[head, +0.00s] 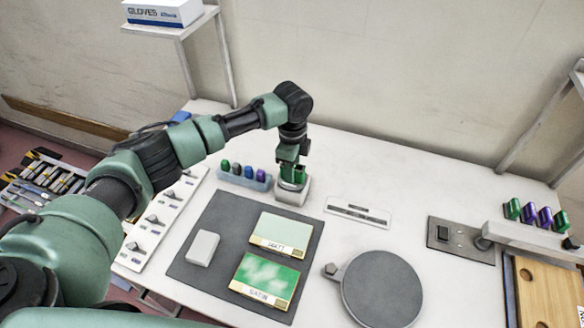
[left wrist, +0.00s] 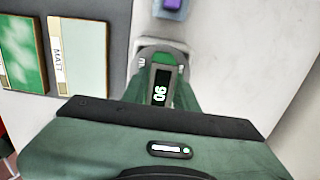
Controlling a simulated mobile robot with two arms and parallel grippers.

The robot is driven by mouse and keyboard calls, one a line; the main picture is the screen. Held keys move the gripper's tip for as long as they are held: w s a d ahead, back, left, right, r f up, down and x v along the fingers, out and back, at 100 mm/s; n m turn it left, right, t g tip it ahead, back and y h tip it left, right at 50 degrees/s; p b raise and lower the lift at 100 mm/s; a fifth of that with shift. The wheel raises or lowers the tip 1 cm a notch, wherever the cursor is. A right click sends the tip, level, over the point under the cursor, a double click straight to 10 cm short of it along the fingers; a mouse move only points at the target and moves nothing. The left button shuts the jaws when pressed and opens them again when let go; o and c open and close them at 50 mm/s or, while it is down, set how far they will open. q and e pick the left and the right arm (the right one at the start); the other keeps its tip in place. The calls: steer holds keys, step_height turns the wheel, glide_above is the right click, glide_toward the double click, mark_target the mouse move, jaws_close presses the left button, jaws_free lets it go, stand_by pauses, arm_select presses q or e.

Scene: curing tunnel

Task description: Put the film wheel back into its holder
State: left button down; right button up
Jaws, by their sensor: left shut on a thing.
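My left gripper (head: 292,172) points down at the back middle of the table and is shut on the film wheel, which shows as a green piece (head: 299,174) between and below the fingers. In the left wrist view the film wheel (left wrist: 161,84) has a dark face with a pale "06" and a green top. The pale grey holder (head: 291,194) is directly under the gripper, and its rim also shows around the wheel in the left wrist view (left wrist: 146,56). The fingers hide much of both, so I cannot tell how deep the wheel sits. My right gripper is out of view.
A pale blue rack (head: 233,177) with several coloured pieces stands close to the left of the holder. A dark mat (head: 207,222) with two sample cards and a white block lies in front. A round grey plate (head: 382,290) is at front right.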

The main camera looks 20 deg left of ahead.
arm_select(q)
steer(key=c, duration=0.6)
jaws_free()
step_height(320, 180, up, 7)
steer(key=p, duration=0.7)
stand_by(0.5)
steer(key=shift+f, duration=0.1)
stand_by(0.4)
